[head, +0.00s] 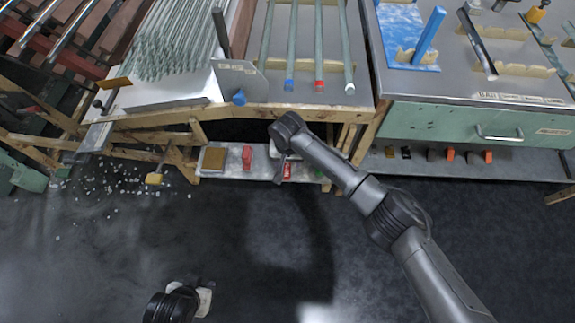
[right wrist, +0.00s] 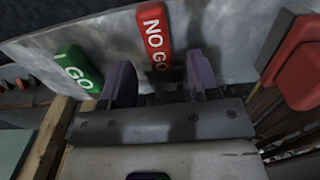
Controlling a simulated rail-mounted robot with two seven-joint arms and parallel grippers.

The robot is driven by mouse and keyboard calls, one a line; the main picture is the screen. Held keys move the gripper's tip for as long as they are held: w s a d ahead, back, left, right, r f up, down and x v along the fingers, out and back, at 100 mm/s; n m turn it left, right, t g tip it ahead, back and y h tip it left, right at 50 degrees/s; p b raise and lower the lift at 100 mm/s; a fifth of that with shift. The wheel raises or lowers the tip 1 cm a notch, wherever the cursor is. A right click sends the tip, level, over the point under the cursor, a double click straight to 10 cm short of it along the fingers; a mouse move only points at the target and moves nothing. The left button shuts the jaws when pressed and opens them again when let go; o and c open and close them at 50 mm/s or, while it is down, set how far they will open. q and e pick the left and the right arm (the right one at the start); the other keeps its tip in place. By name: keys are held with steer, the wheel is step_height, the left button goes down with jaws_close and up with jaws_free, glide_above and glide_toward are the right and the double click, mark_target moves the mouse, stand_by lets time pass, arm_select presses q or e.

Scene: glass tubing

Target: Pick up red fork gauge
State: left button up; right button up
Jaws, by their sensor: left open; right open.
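The red fork gauge (head: 287,170), marked NO GO, lies on the low shelf under the bench. In the right wrist view the red gauge (right wrist: 153,38) shows between and beyond the two purple-grey fingers of my right gripper (right wrist: 160,82). Its near end is hidden behind the gripper. The fingers are apart, with no visible grip on it. In the head view my right gripper (head: 280,174) is over the shelf beside the red gauge. A green gauge (right wrist: 78,72) marked GO lies left of it. My left gripper (head: 206,288) is low at the bottom edge, open, far from the shelf.
Another red piece (head: 247,157) and a brown block (head: 214,158) lie left on the same shelf (head: 228,176). The bench edge (head: 190,114) overhangs it, with wooden legs at both sides. Glass tubes (head: 292,45) lie on the bench.

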step_height(320, 180, down, 2)
steer(key=shift+f+b, duration=0.1)
steer(key=shift+b, duration=0.3)
steer(key=shift+c, duration=0.2)
jaws_close()
